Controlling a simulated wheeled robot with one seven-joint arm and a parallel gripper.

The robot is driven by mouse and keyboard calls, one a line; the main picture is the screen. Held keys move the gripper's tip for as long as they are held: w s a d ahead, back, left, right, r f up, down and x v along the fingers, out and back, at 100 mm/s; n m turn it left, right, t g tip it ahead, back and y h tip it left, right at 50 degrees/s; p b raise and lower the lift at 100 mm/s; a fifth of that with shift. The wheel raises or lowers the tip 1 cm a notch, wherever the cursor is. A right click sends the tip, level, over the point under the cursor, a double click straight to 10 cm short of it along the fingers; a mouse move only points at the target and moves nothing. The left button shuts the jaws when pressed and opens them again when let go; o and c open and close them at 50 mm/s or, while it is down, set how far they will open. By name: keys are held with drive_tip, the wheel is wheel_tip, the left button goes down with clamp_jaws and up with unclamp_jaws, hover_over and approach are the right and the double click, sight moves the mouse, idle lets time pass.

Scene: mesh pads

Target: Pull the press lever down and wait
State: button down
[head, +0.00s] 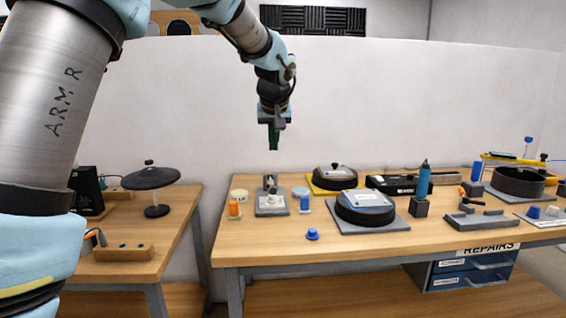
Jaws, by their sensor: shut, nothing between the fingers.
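My gripper (273,143) points down in the air, high above the back left part of the right-hand table, with its dark green fingers shut and empty. Below it, a small device on a grey base plate (271,209) stands on the table. It has a dark upright part at the back and a pale round piece in front. It may be the press; it is too small to tell its lever or the lever's position. My gripper is well apart from it and touches nothing.
An orange piece (234,208) and a blue piece (305,204) flank the device. A blue knob (312,234) lies in front. A round black pad (365,213) on a grey mat stands to the right. The front left tabletop (255,247) is clear. A gap separates the left table (180,205).

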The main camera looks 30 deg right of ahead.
drive_tip(key=p, duration=0.3)
hover_over(273, 187)
drive_tip(key=f, duration=0.8)
drive_tip(key=shift+w+d, duration=0.1)
drive_tip(key=shift+w, duration=0.25)
drive_tip(key=f, duration=0.1)
drive_tip(key=f+p, duration=0.1)
drive_tip(key=f, duration=0.1)
drive_tip(key=shift+s+a+f, duration=0.1)
drive_tip(key=shift+s+a, duration=0.1)
drive_tip(key=shift+s, duration=0.2)
drive_tip(key=shift+s+f, duration=0.1)
drive_tip(key=shift+f, duration=0.25)
